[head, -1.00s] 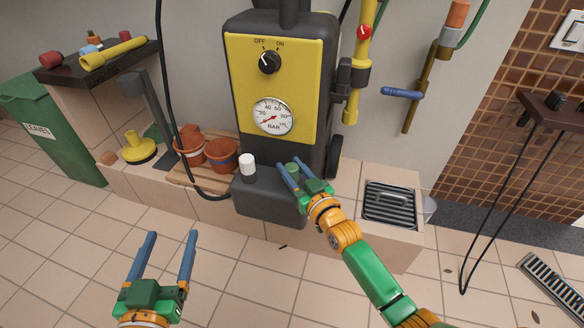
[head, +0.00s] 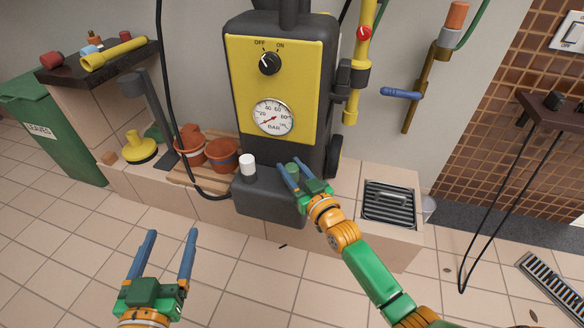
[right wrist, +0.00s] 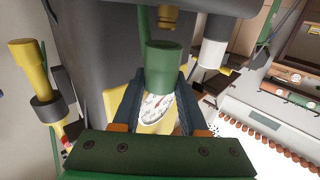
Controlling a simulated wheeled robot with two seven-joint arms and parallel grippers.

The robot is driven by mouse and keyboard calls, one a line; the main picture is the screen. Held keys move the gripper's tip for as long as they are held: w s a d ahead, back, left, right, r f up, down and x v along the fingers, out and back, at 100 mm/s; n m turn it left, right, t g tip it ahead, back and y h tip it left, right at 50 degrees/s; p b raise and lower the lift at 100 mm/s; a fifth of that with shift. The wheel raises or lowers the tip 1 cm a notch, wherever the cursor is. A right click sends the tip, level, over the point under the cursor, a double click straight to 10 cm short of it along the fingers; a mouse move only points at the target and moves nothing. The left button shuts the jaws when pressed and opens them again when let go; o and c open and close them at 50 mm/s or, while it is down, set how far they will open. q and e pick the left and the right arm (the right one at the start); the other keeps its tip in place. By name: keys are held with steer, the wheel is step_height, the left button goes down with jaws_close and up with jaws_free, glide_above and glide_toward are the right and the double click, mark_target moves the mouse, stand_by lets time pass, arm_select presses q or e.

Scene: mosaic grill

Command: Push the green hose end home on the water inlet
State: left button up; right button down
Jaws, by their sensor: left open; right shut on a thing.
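The green hose end (head: 291,169) is between the fingers of my right gripper (head: 290,164), at the front right of the pressure washer's dark base. In the right wrist view the hose end (right wrist: 163,68) is a green cylinder held between the dark fingers. In the head view the inlet is hidden. My left gripper (head: 169,236) is open and empty over the floor.
The pressure washer (head: 277,90) has a yellow panel with a knob and gauge. A white cap (head: 248,165) stands on its base, left of my right gripper. Terracotta pots (head: 222,155) are further left, a drain grate (head: 389,205) is at right.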

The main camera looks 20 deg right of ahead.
steer(key=shift+f+b, duration=1.2)
steer(key=shift+f, duration=0.35)
steer(key=shift+c, duration=1.8)
jaws_free()
steer(key=s+d+p, duration=0.1)
steer(key=s+p, duration=0.2)
steer(key=s, duration=0.4)
steer(key=shift+d, duration=0.15)
